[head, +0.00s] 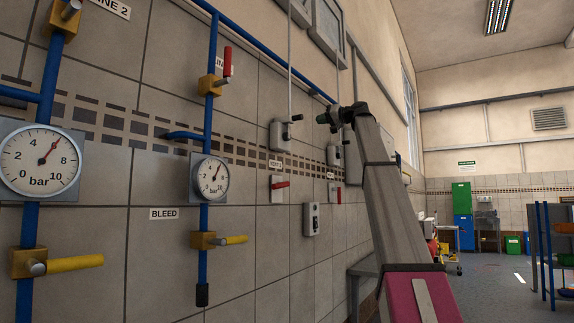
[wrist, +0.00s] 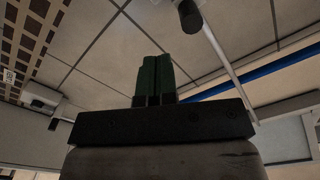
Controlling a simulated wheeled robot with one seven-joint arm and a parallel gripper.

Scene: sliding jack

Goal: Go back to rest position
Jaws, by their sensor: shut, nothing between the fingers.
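My gripper (head: 322,118) is at the end of my raised arm, in front of the tiled wall in the head view. In the wrist view its two green fingers (wrist: 155,78) are pressed together with nothing between them. In the head view the gripper's tip is near a grey wall box with a dark handle (head: 283,134), to the right of it. I cannot tell exactly how far the gripper is from the wall. In the wrist view a dark cylindrical end on a grey rod (wrist: 190,16) shows just beyond the fingers, apart from them.
Blue pipes (head: 209,130) with round gauges (head: 40,160) and yellow and red valve handles run along the wall at left. A switch box (head: 311,219) sits lower on the wall. The floor (head: 490,275) at right is open, with a blue rack (head: 546,250) at the edge.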

